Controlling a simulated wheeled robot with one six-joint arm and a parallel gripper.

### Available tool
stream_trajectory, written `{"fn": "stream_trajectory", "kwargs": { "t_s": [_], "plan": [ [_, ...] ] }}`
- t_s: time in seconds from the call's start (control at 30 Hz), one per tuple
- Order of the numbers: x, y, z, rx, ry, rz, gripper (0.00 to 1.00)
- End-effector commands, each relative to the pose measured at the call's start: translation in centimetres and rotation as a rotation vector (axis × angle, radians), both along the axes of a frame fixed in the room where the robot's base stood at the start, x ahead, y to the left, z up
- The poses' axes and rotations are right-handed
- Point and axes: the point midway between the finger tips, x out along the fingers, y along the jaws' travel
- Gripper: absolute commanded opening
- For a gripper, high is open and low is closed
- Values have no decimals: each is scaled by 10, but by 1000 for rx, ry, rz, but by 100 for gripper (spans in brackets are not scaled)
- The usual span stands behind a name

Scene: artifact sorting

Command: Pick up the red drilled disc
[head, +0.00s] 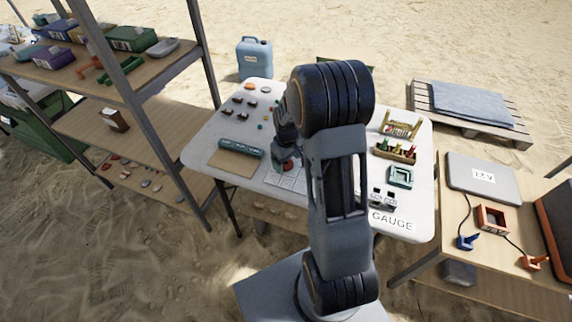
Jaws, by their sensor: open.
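My gripper (284,164) is low over the white table (205,138), left of my arm's upright link. It points down and is open, though its fingers are small and partly hidden. A red round piece (288,167) shows right at the fingertips, near a white gridded sheet (286,181). It may be the red drilled disc, but a hole cannot be made out. I cannot tell whether the fingers touch it or stand around it.
A green-grey case (240,148) and tan board (231,163) lie left of the gripper. Small dark, red and orange pieces lie at the back left. A wooden rack (403,125), bottle tray (395,151) and green square frame (401,176) stand at the right. Shelving (175,78) flanks the table.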

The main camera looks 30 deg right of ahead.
Motion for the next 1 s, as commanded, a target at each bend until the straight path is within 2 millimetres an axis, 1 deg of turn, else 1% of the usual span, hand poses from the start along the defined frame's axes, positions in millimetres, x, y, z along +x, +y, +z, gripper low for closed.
{"fn": "stream_trajectory", "kwargs": {
  "t_s": [0.03, 0.13, 0.4, 0.47, 0.9, 0.97, 1.0],
  "plan": [
    [0, 0, -6, 1, 1, 0, 81],
    [0, 0, -12, 0, 1, 0, 81],
    [0, 0, -14, 0, -1, 0, 81],
    [0, 0, -14, 0, -1, 0, 76],
    [0, 0, -14, -1, -1, 0, 34],
    [0, 0, -14, -1, -1, 0, 28],
    [0, 0, -14, -1, -1, 0, 27]
  ]
}}
